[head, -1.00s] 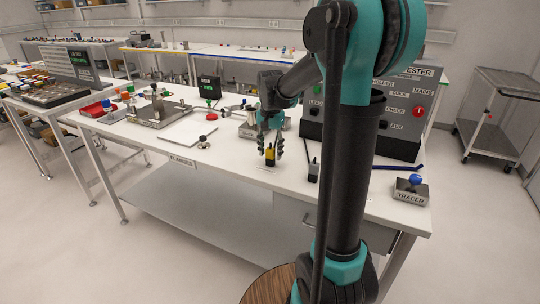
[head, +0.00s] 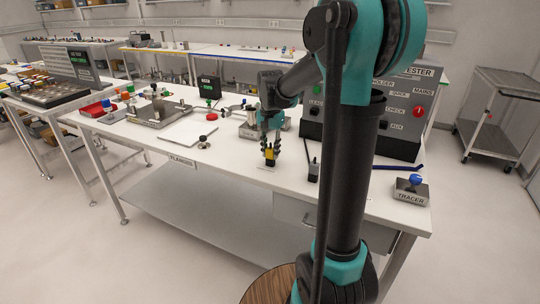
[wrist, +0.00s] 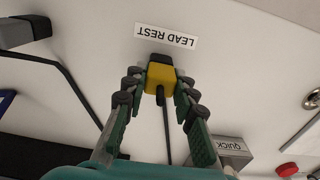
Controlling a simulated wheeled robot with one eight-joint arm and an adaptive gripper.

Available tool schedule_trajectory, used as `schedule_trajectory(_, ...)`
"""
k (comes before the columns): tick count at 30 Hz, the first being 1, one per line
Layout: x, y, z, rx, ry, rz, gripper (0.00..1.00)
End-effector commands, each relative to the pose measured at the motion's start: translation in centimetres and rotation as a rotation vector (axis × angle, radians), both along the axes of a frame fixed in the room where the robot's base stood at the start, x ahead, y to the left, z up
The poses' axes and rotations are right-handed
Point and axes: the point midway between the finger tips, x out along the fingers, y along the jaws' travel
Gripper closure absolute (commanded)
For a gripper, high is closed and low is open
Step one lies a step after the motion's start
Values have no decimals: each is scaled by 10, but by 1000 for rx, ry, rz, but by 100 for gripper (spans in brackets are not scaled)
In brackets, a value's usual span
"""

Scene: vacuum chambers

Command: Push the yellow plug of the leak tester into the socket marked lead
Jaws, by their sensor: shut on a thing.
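The yellow plug (head: 270,155) with its black end stands on the white bench near the front edge. It also shows in the wrist view (wrist: 160,77), beside the label LEAD REST (wrist: 166,36), with a black cable running back from it. My gripper (head: 270,147) is shut on the plug, with one finger on each side; the wrist view shows the fingertips (wrist: 160,91) against its sides. The leak tester (head: 408,115) is the dark grey box at the right, partly hidden behind my arm. Its socket marked lead is mostly hidden; only part of a label shows left of my arm.
A grey block marked TRACER (head: 410,192) with a blue knob stands at the right front corner. A black plug (head: 313,171) stands right of my gripper. A white plate (head: 187,131) and metal fixture (head: 160,112) lie left. The bench front is fairly clear.

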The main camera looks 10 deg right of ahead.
Motion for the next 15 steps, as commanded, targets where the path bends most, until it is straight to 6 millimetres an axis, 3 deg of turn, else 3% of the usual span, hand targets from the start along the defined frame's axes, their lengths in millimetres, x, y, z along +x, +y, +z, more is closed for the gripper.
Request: schedule_trajectory(15,0,0,18,0,0,0,100)
